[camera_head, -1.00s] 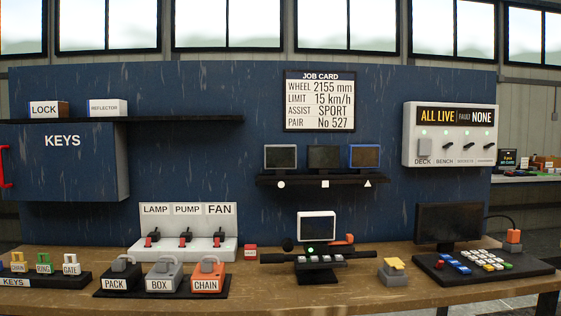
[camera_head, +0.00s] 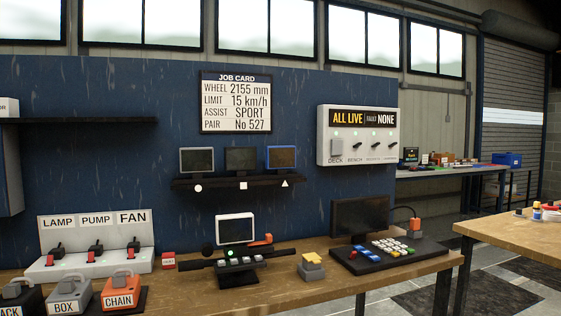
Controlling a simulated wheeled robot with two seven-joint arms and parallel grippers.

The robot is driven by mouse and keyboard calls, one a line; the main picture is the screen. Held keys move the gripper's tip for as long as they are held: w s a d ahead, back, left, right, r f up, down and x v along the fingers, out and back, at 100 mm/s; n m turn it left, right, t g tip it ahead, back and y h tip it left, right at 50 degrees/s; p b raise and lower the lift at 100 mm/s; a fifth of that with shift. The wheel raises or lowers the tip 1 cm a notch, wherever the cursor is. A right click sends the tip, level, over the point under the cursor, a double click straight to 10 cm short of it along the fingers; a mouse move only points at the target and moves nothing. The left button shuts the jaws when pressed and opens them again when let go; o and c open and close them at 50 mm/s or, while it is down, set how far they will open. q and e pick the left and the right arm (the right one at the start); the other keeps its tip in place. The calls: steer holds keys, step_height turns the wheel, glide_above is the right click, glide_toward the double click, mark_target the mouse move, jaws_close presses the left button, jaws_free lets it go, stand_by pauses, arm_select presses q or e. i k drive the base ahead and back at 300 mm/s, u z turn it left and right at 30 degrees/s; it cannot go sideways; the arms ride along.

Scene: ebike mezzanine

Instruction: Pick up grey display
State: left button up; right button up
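Three small displays stand on a black wall shelf (camera_head: 240,183). The left one has a grey frame (camera_head: 196,160) and sits above a circle mark. The middle one is dark (camera_head: 240,159), above a square mark. The right one has a blue frame (camera_head: 281,157), above a triangle mark. A white-framed display (camera_head: 235,229) is mounted on a black handlebar stand (camera_head: 235,259) on the bench below. Neither of my grippers is in view.
The wooden bench (camera_head: 187,290) carries LAMP, PUMP and FAN switches (camera_head: 95,245), padlock boxes (camera_head: 119,291), a yellow-topped grey block (camera_head: 311,266) and a monitor with a keypad board (camera_head: 389,252). Another table (camera_head: 518,233) stands at the right, with open floor between.

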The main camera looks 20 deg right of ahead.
mark_target(195, 160)
steer(key=z, duration=1.7)
steer(key=i, duration=1.75)
steer(key=u, duration=2.85)
